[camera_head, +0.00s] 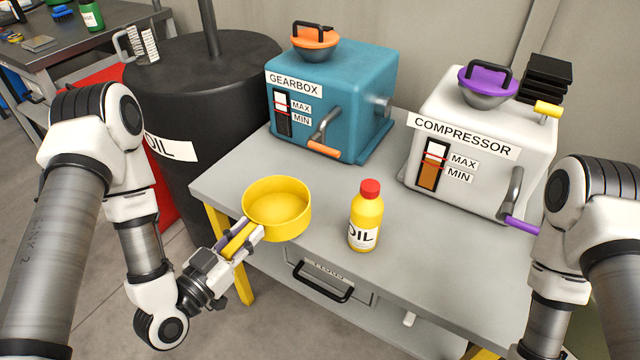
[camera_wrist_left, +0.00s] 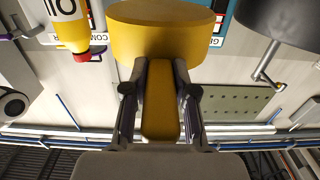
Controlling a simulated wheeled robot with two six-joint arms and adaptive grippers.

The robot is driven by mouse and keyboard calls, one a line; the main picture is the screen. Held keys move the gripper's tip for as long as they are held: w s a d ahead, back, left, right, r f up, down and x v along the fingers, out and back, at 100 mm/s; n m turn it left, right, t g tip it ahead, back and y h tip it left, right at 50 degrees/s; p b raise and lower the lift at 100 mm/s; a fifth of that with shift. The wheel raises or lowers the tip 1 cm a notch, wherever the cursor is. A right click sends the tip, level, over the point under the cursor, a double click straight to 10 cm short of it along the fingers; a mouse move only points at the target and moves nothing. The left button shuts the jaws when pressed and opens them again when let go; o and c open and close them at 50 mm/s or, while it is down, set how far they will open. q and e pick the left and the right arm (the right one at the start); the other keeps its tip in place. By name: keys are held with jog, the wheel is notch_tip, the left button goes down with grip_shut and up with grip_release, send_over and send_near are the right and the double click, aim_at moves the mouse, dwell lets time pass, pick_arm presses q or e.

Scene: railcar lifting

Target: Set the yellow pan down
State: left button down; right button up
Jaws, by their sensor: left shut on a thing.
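The yellow pan (camera_head: 290,227) is upright and looks empty, at the front left edge of the grey table (camera_head: 232,170). I cannot tell whether its base touches the tabletop. My left gripper (camera_head: 240,241) is shut on the pan's handle, which points toward the lower left, off the table's front edge. In the left wrist view, the pan (camera_wrist_left: 160,40) is at the top, with its handle between the two fingers (camera_wrist_left: 160,100). My right arm comes in at the right, but its gripper is out of view.
A yellow oil bottle (camera_head: 366,222) with a red cap stands right of the pan. Behind are the teal gearbox (camera_head: 345,95) and the white compressor (camera_head: 470,180). A black oil drum (camera_head: 200,85) stands at the left. Tabletop between the pan and gearbox is clear.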

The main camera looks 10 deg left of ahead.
aim_at(291, 186)
pick_arm(q)
jog(key=w+f+b, duration=0.1)
jog(key=w+b, duration=0.1)
jog(key=b, duration=0.1)
jog(key=shift+f, duration=0.2)
jog(key=b+x, duration=0.4)
jog(key=b, duration=0.1)
jog(key=shift+s+d+f, duration=0.1)
jog(key=shift+d, duration=0.05)
jog(key=shift+w+d+r+p, duration=0.2)
jog(key=shift+w+p, duration=0.2)
jog(key=shift+w, duration=0.2)
jog(key=shift+w+d+r+p, duration=0.2)
jog(key=shift+w+p, duration=0.2)
jog(key=shift+w, duration=0.15)
jog(key=x, duration=0.5)
jog(key=f+x, duration=0.1)
jog(key=x, duration=0.1)
jog(key=shift+w+a, duration=0.3)
jog(key=shift+w, duration=0.05)
notch_tip(291, 186, down, 4)
jog(key=shift+r+b, duration=0.2)
jog(key=shift+b, duration=0.15)
